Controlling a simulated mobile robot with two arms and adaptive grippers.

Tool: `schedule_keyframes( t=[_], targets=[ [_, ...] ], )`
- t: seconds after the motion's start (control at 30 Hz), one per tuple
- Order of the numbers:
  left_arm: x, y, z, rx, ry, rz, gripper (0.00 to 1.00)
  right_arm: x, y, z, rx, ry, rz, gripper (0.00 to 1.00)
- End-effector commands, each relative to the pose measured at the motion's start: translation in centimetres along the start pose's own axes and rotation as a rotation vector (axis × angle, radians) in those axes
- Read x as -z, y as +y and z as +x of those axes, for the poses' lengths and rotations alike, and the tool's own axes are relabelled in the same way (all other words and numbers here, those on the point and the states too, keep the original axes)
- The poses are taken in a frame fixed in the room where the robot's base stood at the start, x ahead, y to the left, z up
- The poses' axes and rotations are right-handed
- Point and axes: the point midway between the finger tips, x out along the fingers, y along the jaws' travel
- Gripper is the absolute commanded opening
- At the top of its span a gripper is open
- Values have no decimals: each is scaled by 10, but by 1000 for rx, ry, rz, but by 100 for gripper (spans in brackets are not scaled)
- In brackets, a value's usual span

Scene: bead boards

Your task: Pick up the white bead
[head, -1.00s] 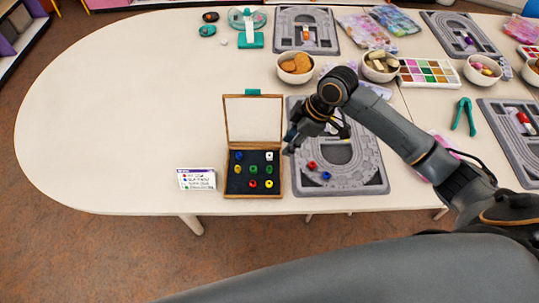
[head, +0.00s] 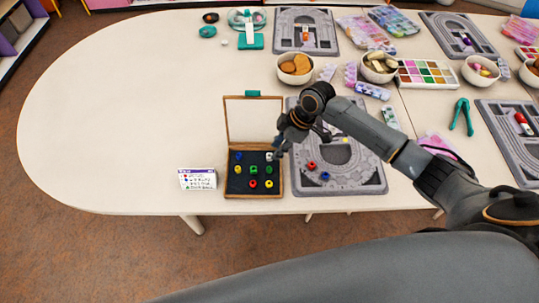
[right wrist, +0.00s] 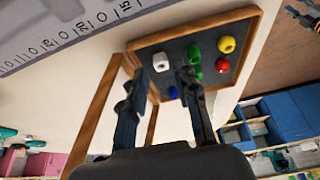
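The white bead (head: 270,156) sits at the upper right of the beads in the open wooden box (head: 253,197). In the right wrist view the white bead (right wrist: 161,62) shows beyond the fingertips, about between them. My right gripper (head: 279,149) is over the right edge of the box, close to the white bead. Its two fingers (right wrist: 163,80) are apart, with nothing held between them. Blue, green, yellow and red beads lie near the white one on the dark lining. My left gripper is not in view.
A grey bead board (head: 350,180) with a red bead (head: 311,165) and a blue bead (head: 325,176) lies right of the box, under my right arm. The box lid (head: 253,120) stands open behind. The table's left side is clear.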

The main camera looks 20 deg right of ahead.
Motion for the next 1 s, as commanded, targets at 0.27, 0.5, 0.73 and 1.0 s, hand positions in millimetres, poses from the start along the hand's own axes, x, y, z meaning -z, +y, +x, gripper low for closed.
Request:
schedule_keyframes(
  t=[0.27,0.5,0.73,1.0],
  targets=[
    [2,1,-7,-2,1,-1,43,3,0,34,0,0,2,30],
    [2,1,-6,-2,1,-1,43,3,0,35,-1,-1,1,30],
    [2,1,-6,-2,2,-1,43,3,0,35,-1,0,1,10],
    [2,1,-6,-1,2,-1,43,4,0,34,-1,0,1,10]
  ],
)
